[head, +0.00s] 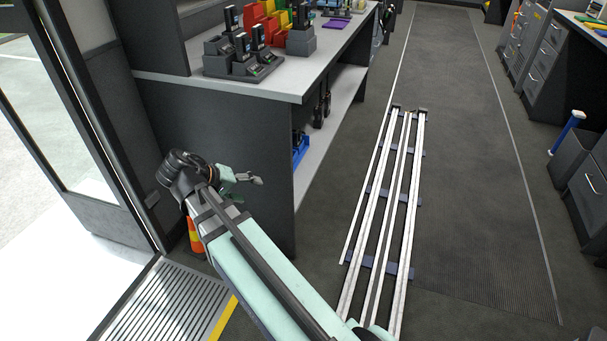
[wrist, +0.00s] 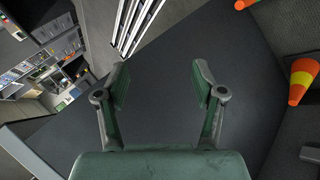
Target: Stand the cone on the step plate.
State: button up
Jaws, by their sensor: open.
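The orange cone with a yellow band (head: 194,238) stands on the floor between the bench end and the doorway, partly hidden behind my arm in the head view. The ribbed metal step plate (head: 165,302) with a yellow edge lies in the doorway at the lower left. My gripper (head: 257,180) is open and empty, above and to the right of the cone in the head view. In the wrist view the open fingers (wrist: 160,74) have nothing between them.
A second orange piece (wrist: 243,4) shows at the wrist view's top edge; I cannot tell what it is. The dark bench (head: 215,125) stands close behind my gripper, with radios and bins on top. Floor rails (head: 385,215) run along the aisle. Drawers stand at right.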

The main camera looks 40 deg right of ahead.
jog(key=s+d+r+m+g, duration=0.2)
jog(key=s+d+r+m, duration=0.1)
jog(key=s+d, duration=0.4)
jog(key=s+d+r+m+g+h, duration=0.1)
jog(key=s+d+r+m+g, duration=0.1)
jog(key=s+d+r, duration=0.3)
jog(key=s+d+m, duration=0.1)
jog(key=s+d, duration=0.1)
jog(key=s, duration=0.2)
jog(key=shift+m+g, duration=0.4)
